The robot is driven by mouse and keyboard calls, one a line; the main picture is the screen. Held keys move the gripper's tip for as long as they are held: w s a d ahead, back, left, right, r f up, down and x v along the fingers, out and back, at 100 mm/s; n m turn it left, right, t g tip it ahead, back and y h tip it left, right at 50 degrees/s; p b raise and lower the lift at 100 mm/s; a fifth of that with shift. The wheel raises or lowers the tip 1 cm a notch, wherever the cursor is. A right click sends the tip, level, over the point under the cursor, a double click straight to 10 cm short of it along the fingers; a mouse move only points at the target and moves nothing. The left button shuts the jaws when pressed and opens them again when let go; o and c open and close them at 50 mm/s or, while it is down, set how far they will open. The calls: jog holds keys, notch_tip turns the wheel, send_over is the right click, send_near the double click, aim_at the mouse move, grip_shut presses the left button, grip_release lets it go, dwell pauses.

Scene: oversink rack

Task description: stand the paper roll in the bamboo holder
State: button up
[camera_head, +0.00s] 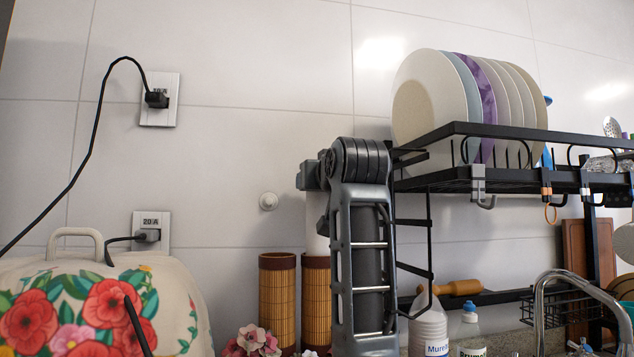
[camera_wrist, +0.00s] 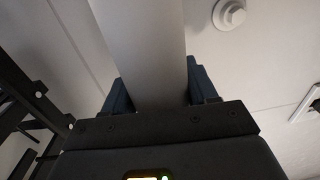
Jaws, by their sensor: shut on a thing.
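The white paper roll (camera_wrist: 142,45) stands between the two fingers of my gripper (camera_wrist: 158,88) in the wrist view, and my gripper is shut on it. In the head view a pale strip of the roll (camera_head: 316,243) shows left of my arm, directly above the right one of two bamboo cylinders. The bamboo holder shows as these two brown slatted cylinders with dark rims, left (camera_head: 277,303) and right (camera_head: 316,305), side by side. My arm hides part of the right one. I cannot tell whether the roll's lower end is inside the right cylinder or behind it.
A black dish rack (camera_head: 460,180) with several plates (camera_head: 430,100) stands close right of my arm. Bottles (camera_head: 428,325) stand below it. Flowers (camera_head: 252,340) sit before the holder. A floral cover (camera_head: 100,310) fills the lower left. The tiled wall is behind.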

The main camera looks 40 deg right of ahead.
jog(key=o, duration=1.6)
jog(key=shift+c, duration=0.2)
jog(key=v, duration=0.7)
jog(key=shift+s+a, duration=0.2)
jog(key=shift+s, duration=0.15)
